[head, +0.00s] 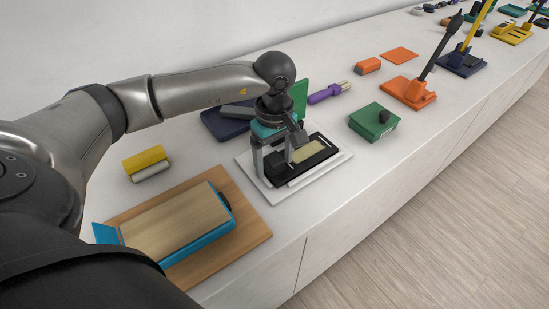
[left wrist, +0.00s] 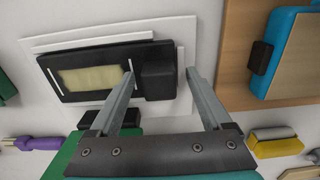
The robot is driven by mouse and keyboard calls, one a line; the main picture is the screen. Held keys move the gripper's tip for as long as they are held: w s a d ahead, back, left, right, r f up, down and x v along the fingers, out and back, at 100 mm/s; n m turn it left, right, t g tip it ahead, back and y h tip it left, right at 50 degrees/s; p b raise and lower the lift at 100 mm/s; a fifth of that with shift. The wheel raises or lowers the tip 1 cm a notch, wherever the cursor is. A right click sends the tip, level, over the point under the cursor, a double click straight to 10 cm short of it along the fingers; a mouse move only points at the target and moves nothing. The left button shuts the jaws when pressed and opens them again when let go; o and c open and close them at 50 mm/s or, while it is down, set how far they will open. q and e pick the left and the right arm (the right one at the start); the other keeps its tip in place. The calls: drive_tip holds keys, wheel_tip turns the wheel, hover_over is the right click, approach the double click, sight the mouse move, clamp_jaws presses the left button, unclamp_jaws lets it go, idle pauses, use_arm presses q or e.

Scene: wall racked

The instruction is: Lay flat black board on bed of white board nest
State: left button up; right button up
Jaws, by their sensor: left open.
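The black board (head: 318,160) lies within the outline of the white board nest (head: 270,194), and its pale yellow panel faces up. In the left wrist view the black board (left wrist: 60,88) looks roughly in line with the white rails of the nest (left wrist: 95,36). I cannot tell whether it rests fully on the bed. My left gripper (head: 275,169) is open and points down at the board's near left end. In the wrist view its two fingers (left wrist: 160,73) stand on either side of the raised black block on the board. My right gripper is not in view.
A wooden board with a blue-edged block (head: 180,222) sits in front left. A yellow-and-grey block (head: 147,163) lies left. Behind are a dark blue item (head: 222,123), a green panel (head: 299,97) and a purple-handled tool (head: 325,93). A green box (head: 374,121) stands right.

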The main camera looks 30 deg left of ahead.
use_arm(q)
wheel_tip(320, 180, up, 15)
drive_tip(key=shift+p, duration=0.4)
drive_tip(key=shift+r, duration=0.1)
idle(0.3)
